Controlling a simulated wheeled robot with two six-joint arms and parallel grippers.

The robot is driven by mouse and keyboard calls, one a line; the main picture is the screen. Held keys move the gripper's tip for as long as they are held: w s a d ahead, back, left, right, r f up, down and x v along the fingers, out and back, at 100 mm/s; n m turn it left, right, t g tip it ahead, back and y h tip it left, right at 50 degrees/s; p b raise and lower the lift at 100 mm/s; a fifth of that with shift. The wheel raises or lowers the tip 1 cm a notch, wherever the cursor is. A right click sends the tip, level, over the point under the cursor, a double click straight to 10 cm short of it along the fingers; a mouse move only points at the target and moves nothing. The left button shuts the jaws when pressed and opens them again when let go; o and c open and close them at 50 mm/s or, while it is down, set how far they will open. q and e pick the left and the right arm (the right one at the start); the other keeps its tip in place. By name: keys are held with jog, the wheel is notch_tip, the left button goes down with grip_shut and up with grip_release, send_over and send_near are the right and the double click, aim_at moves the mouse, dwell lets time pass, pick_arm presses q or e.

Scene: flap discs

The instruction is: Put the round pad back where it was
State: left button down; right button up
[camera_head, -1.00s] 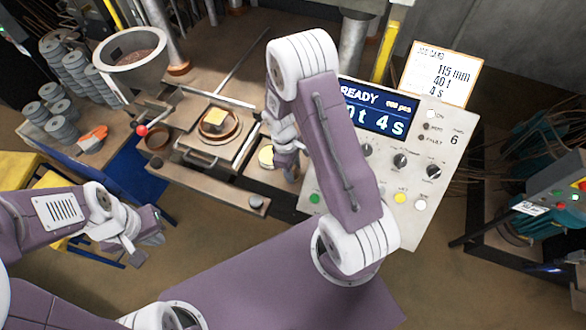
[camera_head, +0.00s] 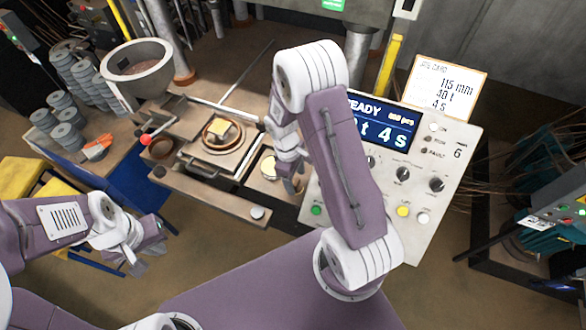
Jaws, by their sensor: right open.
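A round pale-yellow pad (camera_head: 268,167) lies on the brown bench surface right of the mould, partly hidden by my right gripper. My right gripper (camera_head: 291,184) is open, pointing down just right of the pad; its fingertips are small and partly hidden, and I cannot tell whether they touch it. A brown round mould (camera_head: 208,137) sits on a plate with a yellowish square piece (camera_head: 224,129) on it. My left gripper (camera_head: 147,259) hangs in front of the bench at lower left, away from the pad; its jaw opening is unclear.
A control panel (camera_head: 452,165) reading READY stands right of my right arm. A grey bowl (camera_head: 137,66) and stacks of grey discs (camera_head: 70,137) stand at left. An orange object (camera_head: 97,146) lies near the discs. A red-knobbed lever (camera_head: 146,140) sticks out beside the mould.

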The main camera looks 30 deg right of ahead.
notch_tip(320, 180, up, 10)
jog(key=w+a+b, duration=0.1)
jog(key=b, duration=0.1)
jog(key=shift+a+f, duration=0.1)
dwell(0.3)
